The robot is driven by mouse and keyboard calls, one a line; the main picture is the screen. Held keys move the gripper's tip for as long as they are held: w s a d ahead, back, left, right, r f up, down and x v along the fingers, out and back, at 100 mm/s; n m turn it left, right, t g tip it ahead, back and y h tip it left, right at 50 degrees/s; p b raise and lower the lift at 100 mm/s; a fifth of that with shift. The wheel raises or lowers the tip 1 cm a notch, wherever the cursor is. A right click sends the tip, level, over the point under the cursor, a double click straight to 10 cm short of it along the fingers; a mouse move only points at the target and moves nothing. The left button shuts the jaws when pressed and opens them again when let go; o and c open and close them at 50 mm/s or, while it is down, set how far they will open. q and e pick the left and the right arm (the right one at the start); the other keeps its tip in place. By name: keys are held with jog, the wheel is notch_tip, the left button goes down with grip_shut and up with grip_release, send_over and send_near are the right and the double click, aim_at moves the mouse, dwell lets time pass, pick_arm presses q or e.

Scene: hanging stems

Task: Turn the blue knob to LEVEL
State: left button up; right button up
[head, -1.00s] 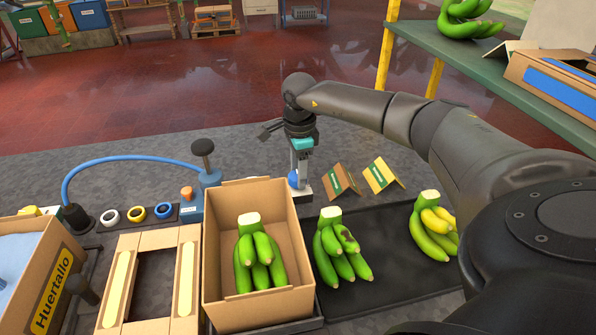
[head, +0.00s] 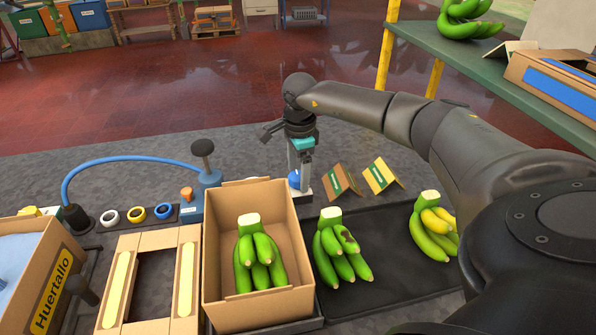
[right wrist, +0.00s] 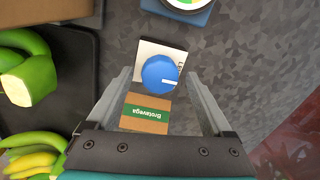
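The blue knob (right wrist: 160,74) sits on a white plate (right wrist: 148,50). In the right wrist view its white pointer mark points right, just below partly hidden lettering on the plate's right edge. In the head view the knob (head: 294,179) shows beside the fingers, partly covered by them. My right gripper (right wrist: 160,74) points down over the knob. Its two fingers stand apart on either side, with a gap between each finger and the knob. The right gripper (head: 301,178) also shows in the head view. My left gripper is not in view.
A cardboard box (head: 221,240) with green bananas stands left of the knob. A Brotavega card (right wrist: 147,115) lies close to the knob. Banana bunches lie on a black mat (head: 385,272).

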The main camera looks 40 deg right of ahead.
aim_at(299, 178)
notch_tip(299, 178, up, 15)
jog(key=p, duration=0.1)
jog(key=shift+s+a+r+p, duration=0.15)
jog(key=shift+s+p, duration=0.25)
dwell(0.7)
